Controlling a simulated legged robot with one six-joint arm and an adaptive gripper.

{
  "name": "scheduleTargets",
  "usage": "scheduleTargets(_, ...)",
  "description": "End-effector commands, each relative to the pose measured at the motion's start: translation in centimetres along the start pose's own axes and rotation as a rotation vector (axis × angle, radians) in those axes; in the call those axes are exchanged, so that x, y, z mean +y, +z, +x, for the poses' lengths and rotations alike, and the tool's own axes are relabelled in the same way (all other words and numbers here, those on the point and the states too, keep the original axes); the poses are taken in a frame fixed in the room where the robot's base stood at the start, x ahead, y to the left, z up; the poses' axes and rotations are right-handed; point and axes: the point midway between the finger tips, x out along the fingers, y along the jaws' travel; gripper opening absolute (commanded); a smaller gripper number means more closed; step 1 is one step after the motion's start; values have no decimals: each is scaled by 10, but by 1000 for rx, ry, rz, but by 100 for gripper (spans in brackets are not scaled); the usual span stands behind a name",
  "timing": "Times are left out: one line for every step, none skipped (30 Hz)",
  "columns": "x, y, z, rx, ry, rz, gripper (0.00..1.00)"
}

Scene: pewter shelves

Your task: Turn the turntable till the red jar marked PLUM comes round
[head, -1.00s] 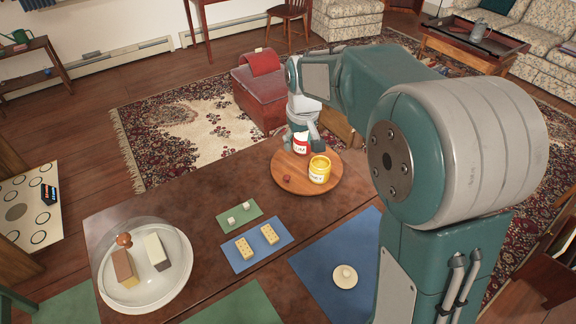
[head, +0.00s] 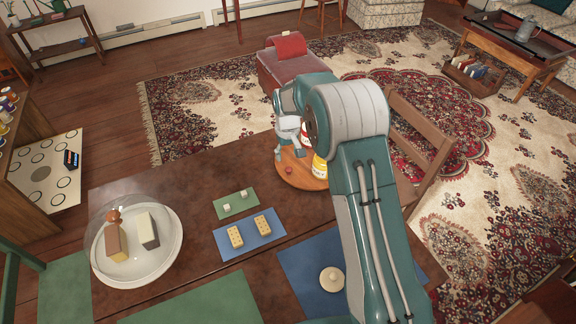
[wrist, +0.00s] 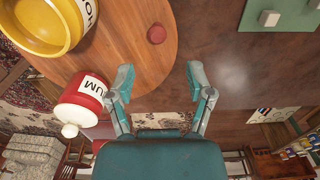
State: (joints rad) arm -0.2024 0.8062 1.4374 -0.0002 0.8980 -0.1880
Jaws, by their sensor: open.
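The round wooden turntable (head: 298,178) stands at the table's far edge, partly hidden behind my arm. It also shows in the wrist view (wrist: 120,40). The red jar (wrist: 80,101) has a white knob on top and a label of which "UM" is readable. In the head view the red jar (head: 306,139) is mostly covered by my arm. A yellow jar (head: 319,166) stands next to it, also partly covered. A small dark-red knob (wrist: 156,34) sits near the turntable's rim. My gripper (wrist: 160,82) is open and empty at the rim, one finger near the red jar.
A glass-domed dish (head: 166,272) stands at the table's left. Green and blue mats with small blocks (head: 250,238) lie in the middle. A pale knobbed disc (head: 331,279) lies on another blue mat. A chair (head: 425,150) stands behind my arm.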

Motion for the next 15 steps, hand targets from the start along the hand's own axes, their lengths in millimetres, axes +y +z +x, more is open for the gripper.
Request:
scheduleTargets(0,1,11,-4,-1,1,67)
scheduleTargets(0,1,17,-3,-1,1,67)
scheduleTargets(1,1,24,-3,-1,1,67)
scheduleTargets(1,1,29,-3,-2,1,67)
scheduleTargets(1,1,34,-2,-2,1,67)
scheduleTargets(1,1,40,-2,-2,1,67)
scheduleTargets(1,1,44,-2,-2,1,67)
scheduleTargets(1,1,48,-2,-1,1,67)
scheduleTargets(1,1,52,0,-1,1,67)
scheduleTargets(1,0,55,0,-1,1,67)
scheduleTargets(0,0,57,0,0,1,67)
scheduleTargets(0,0,59,-1,0,1,67)
scheduleTargets(0,0,60,-1,0,1,67)
scheduleTargets(0,0,61,0,0,1,67)
scheduleTargets(0,0,62,0,0,1,67)
